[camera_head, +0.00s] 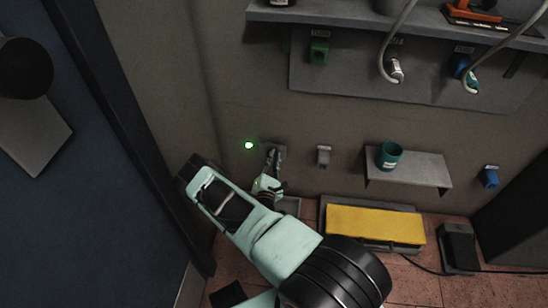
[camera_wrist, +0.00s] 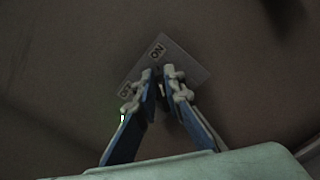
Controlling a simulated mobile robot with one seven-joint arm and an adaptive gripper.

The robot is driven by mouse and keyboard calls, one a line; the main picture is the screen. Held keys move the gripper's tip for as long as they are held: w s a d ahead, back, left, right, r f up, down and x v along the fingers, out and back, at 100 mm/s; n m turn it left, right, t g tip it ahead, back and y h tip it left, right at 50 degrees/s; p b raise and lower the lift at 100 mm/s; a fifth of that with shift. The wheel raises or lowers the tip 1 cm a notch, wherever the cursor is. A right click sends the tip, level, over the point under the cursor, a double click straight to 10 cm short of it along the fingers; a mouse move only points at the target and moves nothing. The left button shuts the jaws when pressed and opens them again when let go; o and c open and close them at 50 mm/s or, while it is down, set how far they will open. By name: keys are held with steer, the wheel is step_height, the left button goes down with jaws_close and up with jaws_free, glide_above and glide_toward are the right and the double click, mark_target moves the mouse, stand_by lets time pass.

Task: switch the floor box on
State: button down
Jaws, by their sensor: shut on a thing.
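A pale switch plate (camera_head: 281,150) is on the wall low down, left of centre in the head view. In the wrist view the plate (camera_wrist: 194,64) is tilted, with ON at its upper end and OFF at its lower left. My gripper (camera_head: 273,162) is at the plate. In the wrist view my gripper (camera_wrist: 160,76) has its fingertips close together between the two labels, shut on what seems to be the switch lever, mostly hidden by the fingers. A green light (camera_head: 249,145) glows left of the plate. I cannot tell which thing is the floor box.
A yellow pad (camera_head: 375,225) on a dark base and a black box (camera_head: 459,247) with a cable stand on the tiled floor. A small shelf (camera_head: 425,168) holds a teal cup (camera_head: 389,155). A blue fitting (camera_head: 490,177) is on the wall at right. A shelf with plugs is above.

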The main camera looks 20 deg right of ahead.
steer(key=c, duration=2)
jaws_free()
